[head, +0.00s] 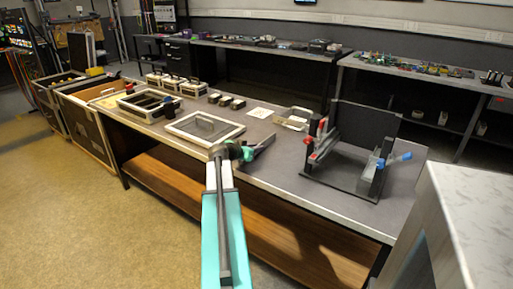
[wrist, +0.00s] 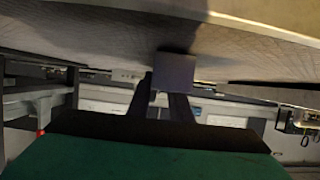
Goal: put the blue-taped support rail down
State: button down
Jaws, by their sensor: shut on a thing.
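My gripper (head: 256,149) is at the end of my teal arm, over the front part of the grey workbench (head: 286,170). In the wrist view, its two dark fingers (wrist: 168,100) are shut on a dark square-ended piece (wrist: 173,72). I take this piece to be the support rail, seen end-on. No blue tape shows on it, and its length is hidden. In the head view, the rail cannot be told apart from the dark fingers. Whether it touches the bench is unclear.
A black fixture (head: 365,135) with red and blue handles stands on the bench to the right. An open-framed tray (head: 204,131) lies just left of my gripper. Small boxes and a white card (head: 260,113) lie behind. A pale block (head: 470,215) stands at front right.

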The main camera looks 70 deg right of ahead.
jog(key=shift+f, duration=0.1)
jog(key=c, duration=1.6)
grip_release()
jog(key=shift+r, duration=0.2)
jog(key=v, duration=1.2)
